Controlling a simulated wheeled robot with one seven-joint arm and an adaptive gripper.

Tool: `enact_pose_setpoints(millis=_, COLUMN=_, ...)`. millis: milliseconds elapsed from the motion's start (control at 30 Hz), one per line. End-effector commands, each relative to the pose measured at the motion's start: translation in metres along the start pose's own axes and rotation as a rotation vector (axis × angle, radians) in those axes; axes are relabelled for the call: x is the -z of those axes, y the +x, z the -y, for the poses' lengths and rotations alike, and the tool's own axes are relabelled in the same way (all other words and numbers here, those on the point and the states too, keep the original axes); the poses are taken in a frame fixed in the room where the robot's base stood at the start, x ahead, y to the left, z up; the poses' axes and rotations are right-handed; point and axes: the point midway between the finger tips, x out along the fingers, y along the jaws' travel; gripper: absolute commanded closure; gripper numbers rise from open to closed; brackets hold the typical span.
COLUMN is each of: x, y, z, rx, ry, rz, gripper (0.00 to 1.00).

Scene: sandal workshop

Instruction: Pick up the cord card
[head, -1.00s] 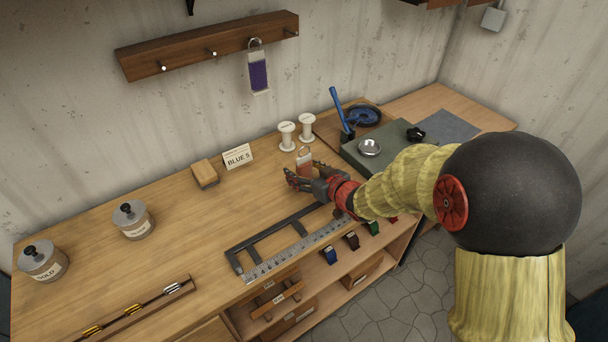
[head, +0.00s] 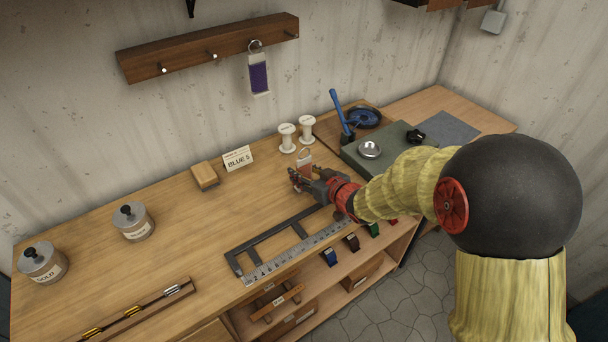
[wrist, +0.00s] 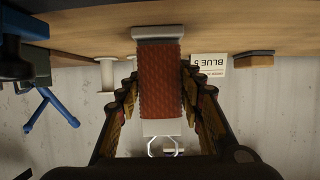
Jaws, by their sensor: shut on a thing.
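The cord card (wrist: 160,85) is a pale card wound with red-brown cord, with a metal ring at one end. In the head view the card (head: 305,158) shows upright just behind my gripper (head: 297,180), its lower part hidden by the fingers. In the wrist view my gripper (wrist: 160,105) has its fingers on both sides of the card, shut on it. The card's pale foot is close to the bench top; I cannot tell whether it touches. A second card, with purple cord (head: 259,74), hangs from the wall rail (head: 205,45).
Two white spools (head: 287,138) and a sign reading BLUE 5 (head: 238,158) stand behind my gripper. A wooden block (head: 205,175) lies left of the sign. A ruler frame (head: 240,262) lies in front. A grey-green slab (head: 385,150) is on the right.

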Motion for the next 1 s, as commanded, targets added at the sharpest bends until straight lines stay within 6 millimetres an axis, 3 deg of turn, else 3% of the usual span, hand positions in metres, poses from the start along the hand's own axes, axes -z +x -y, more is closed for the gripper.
enact_pose_setpoints(millis=267, x=0.004, y=-0.002, z=0.000, rx=0.000, ry=0.000, rz=-0.001, gripper=0.89)
enact_pose_setpoints(millis=533, x=0.034, y=-0.014, z=0.000, rx=-0.001, ry=-0.002, rz=-0.003, gripper=0.89)
enact_pose_setpoints(millis=833, x=0.074, y=-0.087, z=0.010, rx=-0.002, ry=-0.002, rz=-0.004, gripper=0.89)
enact_pose_setpoints(millis=1000, x=0.070, y=-0.130, z=0.019, rx=-0.002, ry=0.000, rz=-0.001, gripper=0.89)
